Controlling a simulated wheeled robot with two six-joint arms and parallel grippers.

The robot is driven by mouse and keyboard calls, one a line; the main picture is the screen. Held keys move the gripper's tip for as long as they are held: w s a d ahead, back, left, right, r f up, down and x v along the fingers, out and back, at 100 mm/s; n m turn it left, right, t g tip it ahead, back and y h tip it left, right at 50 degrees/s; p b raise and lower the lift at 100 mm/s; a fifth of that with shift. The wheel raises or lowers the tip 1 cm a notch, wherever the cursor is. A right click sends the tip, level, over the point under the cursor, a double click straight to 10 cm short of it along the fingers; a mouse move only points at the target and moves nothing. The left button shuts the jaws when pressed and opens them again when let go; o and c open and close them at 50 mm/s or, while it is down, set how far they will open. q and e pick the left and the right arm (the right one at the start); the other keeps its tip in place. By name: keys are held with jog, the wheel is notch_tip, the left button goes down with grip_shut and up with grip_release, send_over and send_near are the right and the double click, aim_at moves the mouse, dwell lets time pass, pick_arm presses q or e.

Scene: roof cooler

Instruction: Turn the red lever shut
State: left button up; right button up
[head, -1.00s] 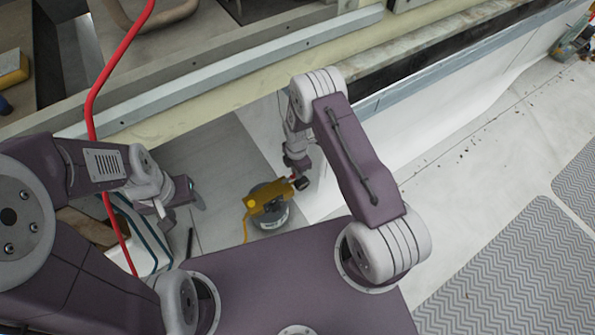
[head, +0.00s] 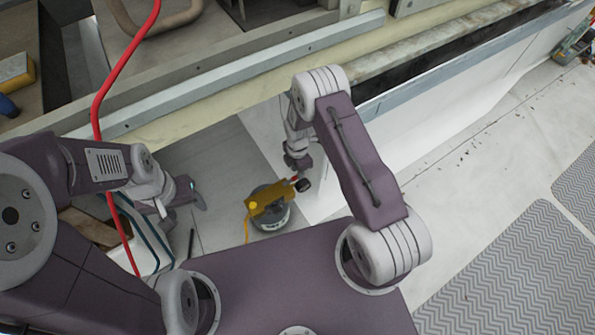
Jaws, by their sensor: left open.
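A yellow fitting (head: 271,201) sits on a round grey base on the floor, near the middle of the head view. A small red part, seemingly the red lever (head: 294,180), shows at its right end beside a dark round tip. My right gripper (head: 298,166) points down just above this red part. Its fingers are small and dark, so I cannot tell whether they are open or touch the lever. My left gripper (head: 191,196) is open and apart from the fitting, to its left.
A red hose (head: 98,110) hangs down across the left side, by my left arm. A beam and ledge (head: 240,68) run across behind the fitting. A white wall (head: 320,180) stands just right of it. Grey patterned mats (head: 510,265) lie at the right.

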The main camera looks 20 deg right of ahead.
notch_tip(320, 180, up, 7)
jog(key=p, duration=0.2)
dwell(0.4)
jog(key=s+d+r+m+t+p, duration=0.1)
jog(key=s+d+r+m, duration=0.1)
jog(key=s+r+m, duration=0.75)
jog(key=s+d+r+m+p, duration=0.2)
jog(key=s+r+m, duration=0.5)
jog(key=r+m, duration=0.55)
notch_tip(320, 180, up, 26)
jog(key=p, duration=2.4)
jog(key=shift+w+a, duration=0.3)
jog(key=shift+w, duration=0.1)
